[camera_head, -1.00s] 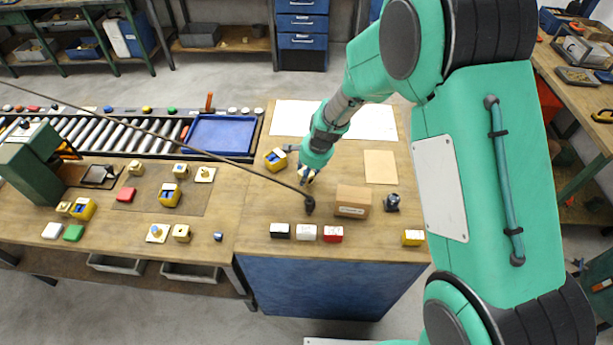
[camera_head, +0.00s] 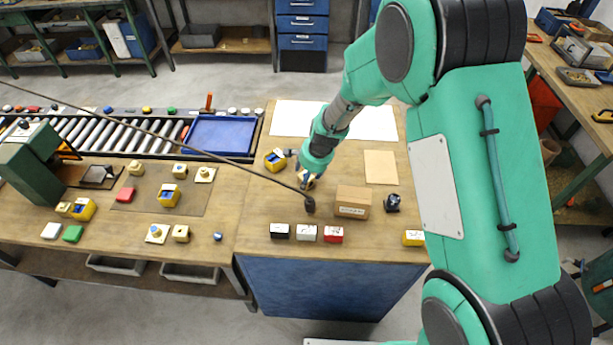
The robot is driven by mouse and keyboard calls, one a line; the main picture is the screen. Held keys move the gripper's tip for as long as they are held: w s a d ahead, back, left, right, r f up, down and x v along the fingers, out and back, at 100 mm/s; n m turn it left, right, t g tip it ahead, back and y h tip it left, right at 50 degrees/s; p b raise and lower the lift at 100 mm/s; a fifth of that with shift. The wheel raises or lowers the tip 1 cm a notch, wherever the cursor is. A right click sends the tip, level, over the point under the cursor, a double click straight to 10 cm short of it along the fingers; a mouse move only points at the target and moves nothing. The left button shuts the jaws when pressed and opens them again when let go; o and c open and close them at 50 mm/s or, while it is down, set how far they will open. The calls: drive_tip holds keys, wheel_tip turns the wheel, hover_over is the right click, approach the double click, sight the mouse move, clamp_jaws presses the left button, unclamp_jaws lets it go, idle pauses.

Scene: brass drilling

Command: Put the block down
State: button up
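My gripper (camera_head: 307,180) is low over the right-hand wooden table (camera_head: 262,215), behind the cardboard box and to its left. A small pale yellow block (camera_head: 306,178) shows at its fingertips, partly hidden by the fingers. It is too small to tell whether the fingers are closed on it or whether it touches the table.
A cardboard box (camera_head: 353,202) and a dark fitting (camera_head: 393,203) stand to the right. Black (camera_head: 280,231), white (camera_head: 306,233) and red (camera_head: 333,234) boxes line the front. A yellow-blue bin (camera_head: 275,160) is behind left. A thin dark rod ends at a black knob (camera_head: 309,205).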

drive_tip(key=p+v, duration=0.2)
drive_tip(key=v, duration=1)
drive_tip(key=shift+r, duration=0.2)
idle(0.7)
drive_tip(key=s+d+r+n+t, duration=0.1)
drive_tip(key=s+d+r, duration=0.3)
drive_tip(key=r, duration=0.3)
drive_tip(key=s+d+r+n, duration=0.2)
drive_tip(key=s+d+r, duration=0.3)
drive_tip(key=r, duration=0.2)
drive_tip(key=s+d+r+n+t, duration=0.1)
drive_tip(key=s+d+r, duration=0.3)
drive_tip(key=r, duration=0.3)
drive_tip(key=s+d+r+n+h, duration=0.1)
drive_tip(key=s+d, duration=0.4)
drive_tip(key=s, duration=0.5)
drive_tip(key=s+d+r+n+t+h, duration=0.1)
drive_tip(key=s+d+r+n, duration=0.2)
drive_tip(key=s, duration=0.7)
wheel_tip(320, 180, up, 3)
drive_tip(key=shift+s+d+r+n, duration=0.1)
drive_tip(key=shift+s+d+n, duration=0.15)
drive_tip(key=shift+d, duration=0.9)
